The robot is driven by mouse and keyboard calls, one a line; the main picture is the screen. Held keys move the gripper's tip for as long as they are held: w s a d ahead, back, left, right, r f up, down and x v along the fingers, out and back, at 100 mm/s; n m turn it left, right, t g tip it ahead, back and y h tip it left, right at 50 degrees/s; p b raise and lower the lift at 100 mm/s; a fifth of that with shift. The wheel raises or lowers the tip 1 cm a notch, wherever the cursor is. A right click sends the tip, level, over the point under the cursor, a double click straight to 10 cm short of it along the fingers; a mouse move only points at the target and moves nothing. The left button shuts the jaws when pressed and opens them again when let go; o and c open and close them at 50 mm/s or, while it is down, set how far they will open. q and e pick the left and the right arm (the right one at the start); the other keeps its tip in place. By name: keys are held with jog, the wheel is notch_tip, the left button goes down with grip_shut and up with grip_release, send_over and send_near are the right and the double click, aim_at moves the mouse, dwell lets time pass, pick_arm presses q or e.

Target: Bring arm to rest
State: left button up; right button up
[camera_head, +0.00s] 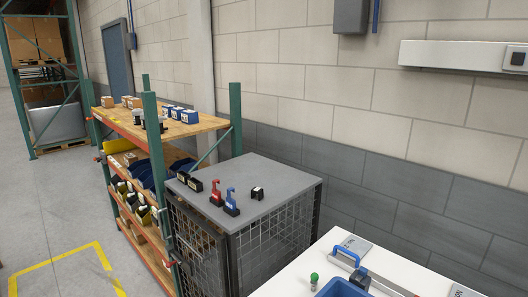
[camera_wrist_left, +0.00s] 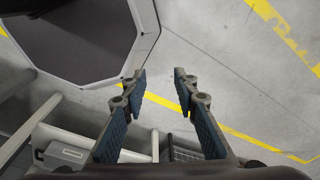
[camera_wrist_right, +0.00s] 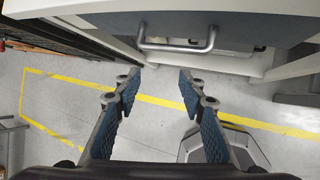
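My left gripper (camera_wrist_left: 160,88) shows in the left wrist view with its two blue-padded fingers apart and nothing between them. It hangs over grey floor, beside a dark flat-topped part with a pale rim. My right gripper (camera_wrist_right: 158,85) shows in the right wrist view, also with its fingers apart and empty. A grey bar handle (camera_wrist_right: 178,42) on a drawer-like front lies beyond its fingertips, apart from them as far as I can tell. Neither gripper nor arm shows in the head view.
A grey-topped mesh cage (camera_head: 262,212) carries red, blue and black fixtures. A white table (camera_head: 308,262) with a blue bin (camera_head: 340,288) and a green-knobbed item (camera_head: 314,279) stands at the lower right. A shelf rack (camera_head: 190,128) stands left. Floor (camera_head: 50,205) at the left is open.

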jog(key=s+d+f+m+g+b, duration=0.15)
jog(key=s+f+m, duration=0.3)
jog(key=f, duration=0.45)
jog(key=s+d+f+m+g+b, duration=0.1)
jog(key=s+d+f+m+b, duration=0.25)
jog(key=f, duration=0.65)
jog(key=s+d+f+m+g, duration=0.1)
jog(key=s+d+f+m, duration=0.1)
jog(key=s+f+m, duration=0.55)
jog(key=s+d+f+m+g+b, duration=0.1)
jog(key=s+f+m+b, duration=0.1)
jog(key=s+f+m, duration=0.2)
jog(key=s+d+f+m+g+b, duration=0.1)
jog(key=s+f+m, duration=0.4)
jog(key=s+f, duration=0.5)
jog(key=s, duration=0.5)
jog(key=shift+s+d+b, duration=0.25)
jog(key=shift+d+b, duration=0.1)
jog(key=shift+f+m+g, duration=0.1)
jog(key=shift+m+g, duration=0.15)
